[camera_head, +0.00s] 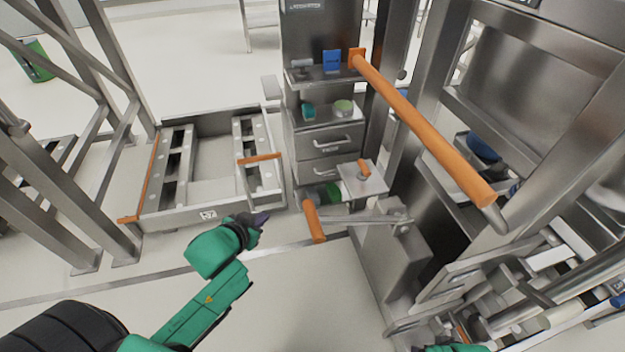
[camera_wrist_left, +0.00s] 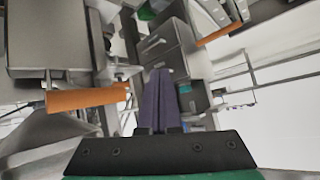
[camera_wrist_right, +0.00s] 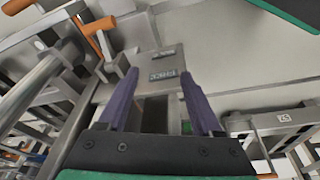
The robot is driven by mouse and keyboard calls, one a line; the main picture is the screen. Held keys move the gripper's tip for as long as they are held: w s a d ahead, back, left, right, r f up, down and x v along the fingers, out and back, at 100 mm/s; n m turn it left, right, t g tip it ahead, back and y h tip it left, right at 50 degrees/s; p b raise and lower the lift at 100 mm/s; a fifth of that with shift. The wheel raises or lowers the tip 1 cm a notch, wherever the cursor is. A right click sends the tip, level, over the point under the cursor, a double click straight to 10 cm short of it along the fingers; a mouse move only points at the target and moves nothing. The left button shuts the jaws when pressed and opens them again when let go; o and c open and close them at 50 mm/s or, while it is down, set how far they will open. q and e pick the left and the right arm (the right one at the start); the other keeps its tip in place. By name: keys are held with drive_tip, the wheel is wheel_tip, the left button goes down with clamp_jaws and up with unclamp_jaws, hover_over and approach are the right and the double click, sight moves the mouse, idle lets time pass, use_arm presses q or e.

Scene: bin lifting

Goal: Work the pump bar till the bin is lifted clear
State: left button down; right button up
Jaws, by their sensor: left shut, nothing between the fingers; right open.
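A metal lever with an orange grip (camera_head: 314,222), which looks like the pump bar, sticks out from a grey post at the centre right; the grip also shows in the left wrist view (camera_wrist_left: 85,99). My left gripper (camera_head: 262,217) is shut and empty, to the left of the grip and apart from it. Its closed purple fingers show in the left wrist view (camera_wrist_left: 160,82). My right gripper (camera_wrist_right: 160,82) is open with nothing between its fingers, in front of a grey metal part with a label. I cannot tell for sure which container is the bin.
A long orange bar (camera_head: 425,130) slants across the right side above the lever. A low grey metal frame (camera_head: 205,216) stands at the left. A drawer cabinet (camera_head: 325,140) stands behind the lever. Steel uprights crowd the right; the floor at front centre is clear.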

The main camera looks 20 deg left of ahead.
use_arm(q)
drive_tip(key=w+d+r+m+t+h, duration=0.2)
drive_tip(key=w+r+m+t+h, duration=0.15)
drive_tip(key=w+r+h, duration=0.2)
drive_tip(key=s+d+r+m+g+h, duration=0.2)
drive_tip(key=s+d+m+g+h, duration=0.1)
drive_tip(key=s+m+g+h, duration=0.2)
drive_tip(key=shift+s+m+g+h, duration=0.25)
drive_tip(key=shift+m+g+h, duration=0.2)
drive_tip(key=shift+h, duration=0.7)
use_arm(e)
drive_tip(key=s+d+f+g, duration=0.1)
drive_tip(key=s+f, duration=0.8)
drive_tip(key=f, duration=0.1)
drive_tip(key=s+d+f+g, duration=0.1)
drive_tip(key=s+d+f, duration=0.1)
drive_tip(key=s+f, duration=0.8)
drive_tip(key=shift+s+d+f, duration=0.2)
drive_tip(key=shift+d+f, duration=0.05)
drive_tip(key=shift+f, duration=0.25)
use_arm(q)
drive_tip(key=shift+d+r, duration=0.1)
